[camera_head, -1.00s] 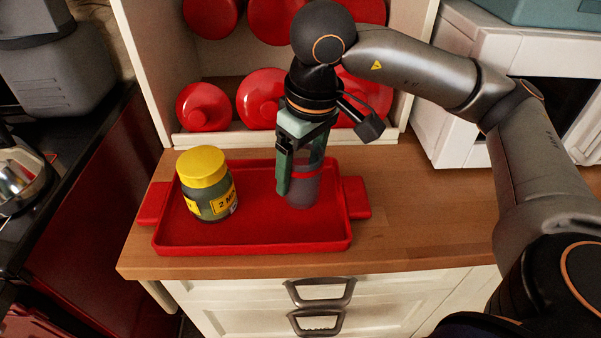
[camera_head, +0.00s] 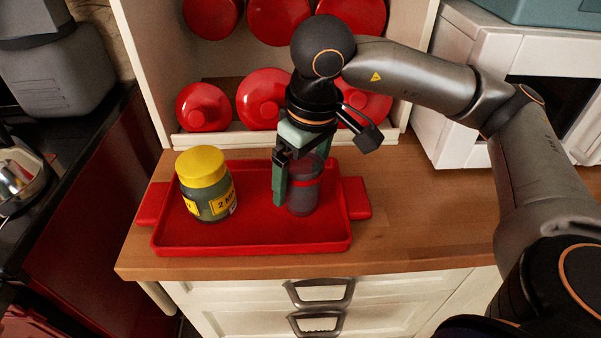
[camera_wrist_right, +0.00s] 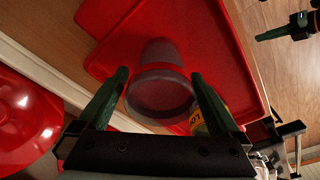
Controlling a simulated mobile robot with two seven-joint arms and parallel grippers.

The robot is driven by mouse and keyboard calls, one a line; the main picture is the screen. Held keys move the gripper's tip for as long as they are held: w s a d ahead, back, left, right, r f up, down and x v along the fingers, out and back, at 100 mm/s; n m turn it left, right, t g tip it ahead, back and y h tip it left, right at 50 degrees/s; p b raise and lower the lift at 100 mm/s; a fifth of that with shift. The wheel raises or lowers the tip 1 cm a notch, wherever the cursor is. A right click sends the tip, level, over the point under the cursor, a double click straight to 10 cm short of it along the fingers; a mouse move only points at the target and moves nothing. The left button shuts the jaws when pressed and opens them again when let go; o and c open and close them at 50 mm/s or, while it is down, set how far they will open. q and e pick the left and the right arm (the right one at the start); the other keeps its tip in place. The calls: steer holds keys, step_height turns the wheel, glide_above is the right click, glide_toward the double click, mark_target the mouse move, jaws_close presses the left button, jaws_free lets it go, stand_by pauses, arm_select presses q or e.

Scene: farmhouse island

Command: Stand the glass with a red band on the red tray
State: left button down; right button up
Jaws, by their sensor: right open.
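The glass with a red band (camera_head: 304,189) stands upright on the right part of the red tray (camera_head: 245,236). My right gripper (camera_head: 296,190) is open, with its fingers pointing down around the glass. In the right wrist view, the glass (camera_wrist_right: 160,88) sits between the two spread green fingers of the right gripper (camera_wrist_right: 163,95), with its open rim toward the camera. Part of the glass is hidden by a finger in the head view.
A jar with a yellow lid (camera_head: 206,184) stands on the tray's left part, left of the glass. Red lidded pots (camera_head: 264,97) fill the shelf behind. Bare wooden counter (camera_head: 420,215) lies right of the tray.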

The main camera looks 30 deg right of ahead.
arm_select(q)
steer(key=shift+s+a+r+p, duration=0.2)
steer(key=shift+a+p, duration=0.25)
steer(key=shift+p, duration=0.1)
steer(key=shift+s+a+r+p, duration=0.2)
steer(key=shift+a+p, duration=0.2)
steer(key=shift+p, duration=0.15)
arm_select(e)
step_height(320, 180, up, 12)
steer(key=s, duration=0.1)
steer(key=shift+s+d, duration=0.2)
steer(key=shift+s, duration=0.15)
arm_select(q)
steer(key=shift+d, duration=0.15)
steer(key=shift+s+r, duration=0.1)
arm_select(e)
steer(key=shift+s, duration=0.1)
